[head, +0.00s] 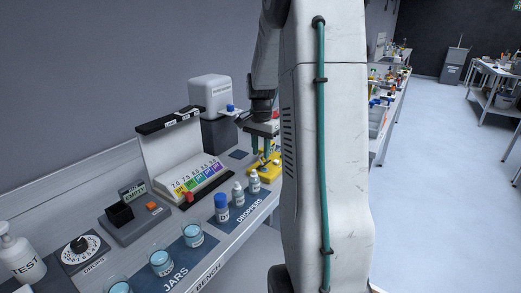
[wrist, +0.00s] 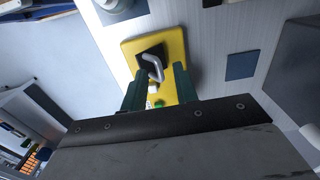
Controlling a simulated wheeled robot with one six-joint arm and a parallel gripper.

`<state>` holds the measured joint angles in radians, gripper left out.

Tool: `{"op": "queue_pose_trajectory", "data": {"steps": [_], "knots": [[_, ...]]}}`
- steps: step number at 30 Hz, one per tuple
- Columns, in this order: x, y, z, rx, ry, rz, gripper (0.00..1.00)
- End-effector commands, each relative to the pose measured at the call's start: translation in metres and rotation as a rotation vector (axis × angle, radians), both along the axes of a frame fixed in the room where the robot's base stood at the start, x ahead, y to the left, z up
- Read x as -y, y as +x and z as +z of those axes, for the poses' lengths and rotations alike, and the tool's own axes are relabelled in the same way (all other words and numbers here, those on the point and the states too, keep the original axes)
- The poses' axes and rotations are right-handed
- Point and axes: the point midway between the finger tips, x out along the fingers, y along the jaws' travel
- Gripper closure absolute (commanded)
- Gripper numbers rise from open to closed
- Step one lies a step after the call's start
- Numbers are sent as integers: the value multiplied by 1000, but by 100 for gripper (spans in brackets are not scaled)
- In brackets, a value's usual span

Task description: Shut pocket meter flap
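The yellow pocket meter (head: 266,172) lies on the bench near its far right part. In the wrist view the yellow meter (wrist: 172,42) has a dark square area with a pale curved loop (wrist: 154,68) rising from it, and a small green spot on its near part. I cannot tell clearly how the flap stands. My gripper (head: 261,147) is just above the meter, pointing down. In the wrist view the green fingers (wrist: 160,84) are spread apart, with the near part of the meter showing between them. Nothing is held. The fingers partly cover the meter's sides.
Several dropper bottles (head: 238,194) and jars (head: 193,235) stand along the bench front. A colour chart (head: 194,178) with a raised white panel (head: 168,147) stands left of the meter. A grey-white machine (head: 211,93) is behind. A blue square (wrist: 242,65) lies flat beside the meter.

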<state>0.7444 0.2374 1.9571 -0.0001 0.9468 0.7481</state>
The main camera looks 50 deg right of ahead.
Motion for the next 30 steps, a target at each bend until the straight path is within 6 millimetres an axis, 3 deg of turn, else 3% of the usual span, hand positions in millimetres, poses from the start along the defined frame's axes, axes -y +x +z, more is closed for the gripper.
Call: {"op": "queue_pose_trajectory", "data": {"steps": [7, 10, 11, 22, 30], "knots": [[0, 0, -1, 0, 0, 0, 70], [0, 0, -1, 0, 0, 0, 98], [0, 0, -1, 0, 0, 0, 100], [0, -4, -1, 32, 5, -3, 100], [2, -16, -4, 186, 15, -6, 100]]}}
